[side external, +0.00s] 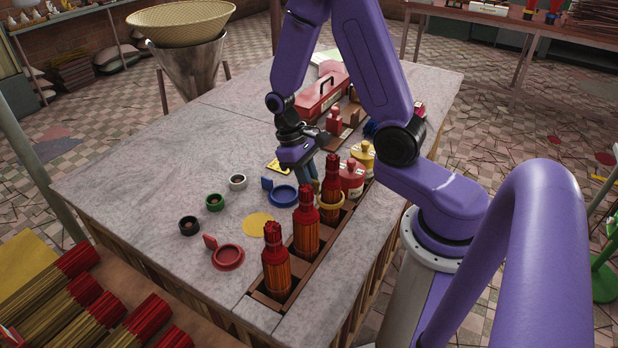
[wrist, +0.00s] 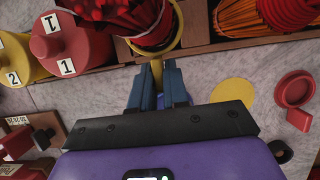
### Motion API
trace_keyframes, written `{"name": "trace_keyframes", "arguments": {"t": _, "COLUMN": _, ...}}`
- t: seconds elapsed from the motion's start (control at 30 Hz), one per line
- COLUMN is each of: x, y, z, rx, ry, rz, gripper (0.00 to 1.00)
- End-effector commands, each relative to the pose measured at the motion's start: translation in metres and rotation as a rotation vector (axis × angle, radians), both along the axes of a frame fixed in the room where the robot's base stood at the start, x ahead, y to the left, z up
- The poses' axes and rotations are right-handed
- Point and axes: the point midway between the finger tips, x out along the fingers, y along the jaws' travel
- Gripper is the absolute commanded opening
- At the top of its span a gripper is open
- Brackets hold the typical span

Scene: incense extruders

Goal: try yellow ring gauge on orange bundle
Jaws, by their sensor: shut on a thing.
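My gripper (side external: 317,182) is shut on the handle of the yellow ring gauge (side external: 341,202). The fingers also show in the wrist view (wrist: 158,78), with the handle between them. The ring is around the farthest bundle (side external: 332,173) in the rack, part way down its height. In the wrist view the ring's rim (wrist: 177,40) curves round the bundle's red sticks (wrist: 122,12); the far side is out of frame. That bundle stands upright; how snugly the ring fits, I cannot tell. Two more red-topped bundles with orange lower parts, a middle one (side external: 306,222) and a near one (side external: 276,262), stand beside it.
A red ring gauge (side external: 228,257) and a blue one (side external: 284,195) lie on the table near a flat yellow disc (side external: 258,225). Small white, green and black cups stand left.

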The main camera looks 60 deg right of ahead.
Motion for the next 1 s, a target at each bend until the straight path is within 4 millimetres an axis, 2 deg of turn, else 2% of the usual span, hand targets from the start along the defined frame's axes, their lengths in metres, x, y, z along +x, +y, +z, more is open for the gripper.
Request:
{"name": "trace_keyframes", "arguments": {"t": 0.6, "x": -0.001, "y": 0.000, "z": -0.013, "rx": 0.000, "ry": 0.001, "rz": 0.000, "gripper": 0.00}}
{"name": "trace_keyframes", "arguments": {"t": 1.0, "x": 0.000, "y": 0.000, "z": -0.014, "rx": 0.000, "ry": 0.000, "rz": 0.000, "gripper": 0.00}}
